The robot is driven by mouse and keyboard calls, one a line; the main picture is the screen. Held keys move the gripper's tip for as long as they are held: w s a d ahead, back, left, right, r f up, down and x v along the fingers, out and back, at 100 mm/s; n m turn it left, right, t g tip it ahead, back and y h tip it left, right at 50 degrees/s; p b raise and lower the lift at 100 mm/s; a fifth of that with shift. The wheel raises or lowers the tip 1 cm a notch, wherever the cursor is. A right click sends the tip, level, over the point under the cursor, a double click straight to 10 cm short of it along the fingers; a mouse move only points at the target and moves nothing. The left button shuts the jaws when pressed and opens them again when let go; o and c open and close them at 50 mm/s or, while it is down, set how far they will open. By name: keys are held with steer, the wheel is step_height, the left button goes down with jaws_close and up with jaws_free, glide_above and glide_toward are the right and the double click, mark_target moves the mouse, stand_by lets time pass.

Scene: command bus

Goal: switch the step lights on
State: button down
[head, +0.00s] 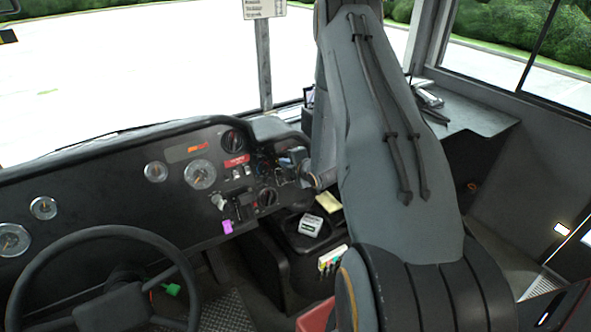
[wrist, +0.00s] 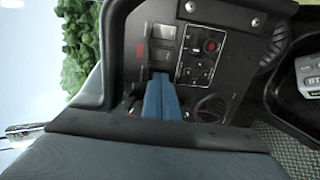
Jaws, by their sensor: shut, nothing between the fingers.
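My gripper (head: 291,157) is at the right part of the dashboard in the head view, just in front of the panel. In the wrist view its blue-grey fingers (wrist: 161,84) are together and hold nothing. Their tips are close to two grey rocker switches (wrist: 164,43) beside small red lettering; I cannot tell whether they touch. These rockers (head: 242,171) also show under a red label in the head view. The labels are too small to read, so I cannot tell which switch is for the step lights. The panel behind the fingers is hidden.
A black sub-panel (wrist: 203,58) with a red knob and small toggles is beside the rockers. A round vent (wrist: 210,109) is near the fingers. The steering wheel (head: 100,262) stands at lower left. A white box (head: 311,225) sits below the dashboard.

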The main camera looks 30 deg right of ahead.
steer(key=s+f+b+v, duration=0.1)
steer(key=f+b+v, duration=0.1)
steer(key=v, duration=1)
steer(key=shift+s+b, duration=0.15)
steer(key=shift+b, duration=0.3)
steer(key=shift+a+f, duration=0.1)
steer(key=s+a+r+m+g+b, duration=0.1)
steer(key=s+a+r+m+g, duration=0.4)
steer(key=s+a+m, duration=0.4)
steer(key=s+a+r+m+g+b, duration=0.1)
steer(key=s+a+r+m+g, duration=0.4)
steer(key=s+a+m, duration=0.4)
steer(key=s+a+g, duration=0.1)
steer(key=a, duration=0.3)
steer(key=shift+s+r+g, duration=0.15)
steer(key=shift+r+g, duration=0.15)
